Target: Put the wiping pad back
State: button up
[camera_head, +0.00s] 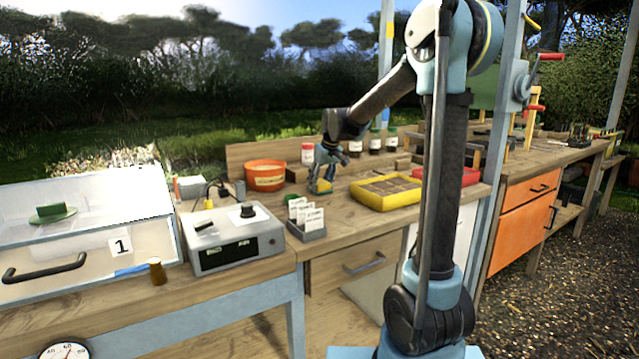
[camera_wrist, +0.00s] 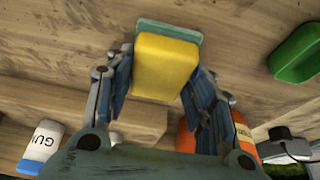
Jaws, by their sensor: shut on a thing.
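The wiping pad (camera_wrist: 165,68) is a yellow block with a green layer along its far edge, seen in the wrist view. My gripper (camera_wrist: 166,80) is shut on it, with one blue-grey finger on each side. In the head view my gripper (camera_head: 322,182) is low over the bench, between the orange pot and the yellow tray. The pad is small and partly hidden by the fingers there. I cannot tell whether the pad touches the bench top. No holder for the pad can be clearly made out.
An orange pot (camera_head: 265,176), a red-lidded jar (camera_head: 307,154), a yellow tray (camera_head: 385,193) and a card holder (camera_head: 306,222) surround my gripper. A grey device (camera_head: 236,242) stands left. A green object (camera_wrist: 298,54) lies right in the wrist view. Bare wood lies around the pad.

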jog(key=o, duration=1.1)
jog(key=v, duration=1.2)
jog(key=shift+s, duration=0.1)
